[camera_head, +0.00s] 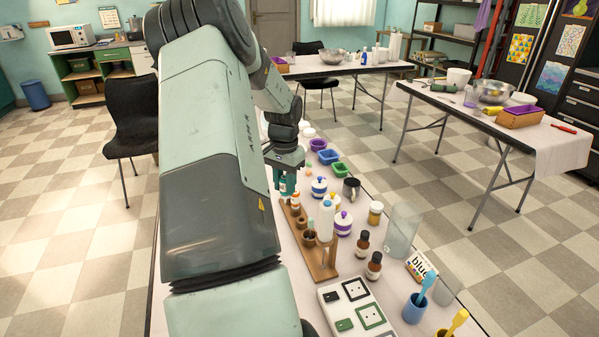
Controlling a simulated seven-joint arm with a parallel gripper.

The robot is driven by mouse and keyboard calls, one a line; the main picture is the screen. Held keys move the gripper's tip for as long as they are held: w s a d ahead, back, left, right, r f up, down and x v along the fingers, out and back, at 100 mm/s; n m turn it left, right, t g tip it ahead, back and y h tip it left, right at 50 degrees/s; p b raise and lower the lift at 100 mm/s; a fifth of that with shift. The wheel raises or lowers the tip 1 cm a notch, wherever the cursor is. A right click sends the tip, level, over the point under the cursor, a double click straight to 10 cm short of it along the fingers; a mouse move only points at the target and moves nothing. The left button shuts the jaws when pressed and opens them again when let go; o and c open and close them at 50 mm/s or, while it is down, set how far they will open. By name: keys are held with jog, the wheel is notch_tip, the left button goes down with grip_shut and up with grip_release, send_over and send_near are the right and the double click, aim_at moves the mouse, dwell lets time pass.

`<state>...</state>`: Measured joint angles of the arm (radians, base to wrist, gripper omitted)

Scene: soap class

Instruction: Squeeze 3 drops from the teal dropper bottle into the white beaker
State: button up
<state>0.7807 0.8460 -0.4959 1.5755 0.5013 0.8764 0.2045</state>
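My gripper (287,186) points down over the far end of a wooden rack (318,258) on the near table. It is small and partly covered by my own wrist, so I cannot tell whether its fingers are apart or closed on something. A small white-and-orange bottle (295,201) stands in the rack just below and beside the fingers. I cannot make out a teal dropper bottle for certain; teal shows around the fingertips. A pale, white bottle-like thing (326,221) stands by the rack. I cannot identify a white beaker; my arm hides the table's left part.
Right of the rack stand striped lidded jars (343,223), two amber bottles (374,266), a clear glass cylinder (402,232) and a blue cup (414,308). A white board with square symbols (356,306) lies in front. Small coloured bins (327,157) are farther back.

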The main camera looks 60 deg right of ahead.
jog(key=w+a+f, duration=0.2)
jog(key=a+f, duration=0.1)
jog(key=a, duration=0.6)
jog(key=shift+w+a+f, duration=0.15)
jog(key=shift+f, duration=0.15)
jog(key=shift+o, duration=0.3)
jog(key=shift+c, duration=0.3)
jog(key=shift+c, duration=0.4)
jog(key=shift+o, duration=0.6)
jog(key=shift+c, duration=0.2)
